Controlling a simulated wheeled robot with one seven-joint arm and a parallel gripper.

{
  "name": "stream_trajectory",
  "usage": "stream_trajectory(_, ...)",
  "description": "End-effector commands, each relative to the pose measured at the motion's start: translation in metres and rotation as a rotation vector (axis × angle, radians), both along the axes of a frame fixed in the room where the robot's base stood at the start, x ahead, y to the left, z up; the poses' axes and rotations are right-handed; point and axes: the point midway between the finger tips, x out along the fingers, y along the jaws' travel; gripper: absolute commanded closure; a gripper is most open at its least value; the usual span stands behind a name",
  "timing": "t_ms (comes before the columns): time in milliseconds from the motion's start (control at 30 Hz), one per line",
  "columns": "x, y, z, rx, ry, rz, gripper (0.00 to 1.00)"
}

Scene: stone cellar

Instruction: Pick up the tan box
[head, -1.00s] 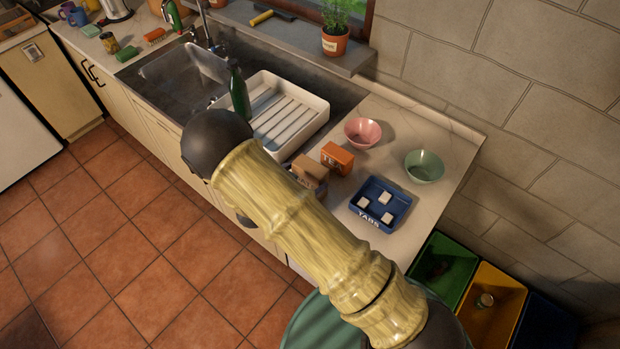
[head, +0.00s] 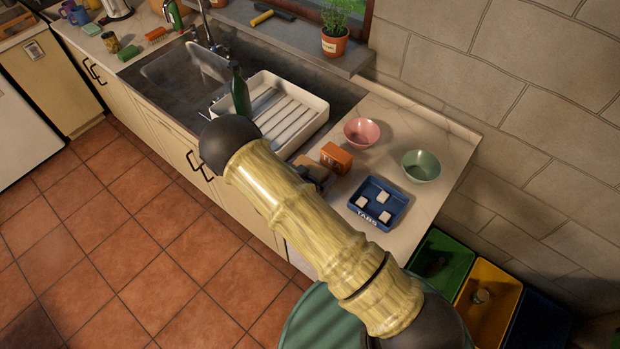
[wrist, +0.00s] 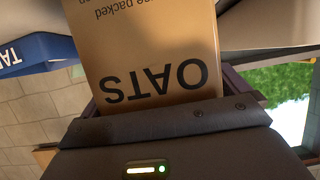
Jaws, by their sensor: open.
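The tan box (wrist: 150,50) fills the upper middle of the wrist view, its "OATS" lettering upside down. In the head view a bit of the tan box (head: 318,169) shows behind my arm, next to the orange box; the rest is hidden. My gripper (wrist: 174,100) is open, its dark fingers showing at both sides of the box's near end. The box appears to be between the fingers. I cannot tell whether they touch it.
An orange box (head: 336,158) stands close to the tan box. A blue tray (head: 392,217) with white tabs lies in front on the right. Pink (head: 362,132) and green (head: 421,166) bowls are behind. A white dish rack (head: 305,132) and green bottle (head: 239,97) stand left.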

Motion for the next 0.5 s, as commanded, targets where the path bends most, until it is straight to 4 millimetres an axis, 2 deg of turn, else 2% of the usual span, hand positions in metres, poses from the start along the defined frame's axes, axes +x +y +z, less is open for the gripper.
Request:
stream_trajectory(67,0.0,0.0,0.0001,0.0,0.0,0.0,0.04)
stream_trajectory(200,-0.0001,0.0001,0.0002,0.0,0.0,0.0,0.31)
stream_trajectory(500,0.0001,0.0002,0.001,0.0,0.0,0.0,0.31)
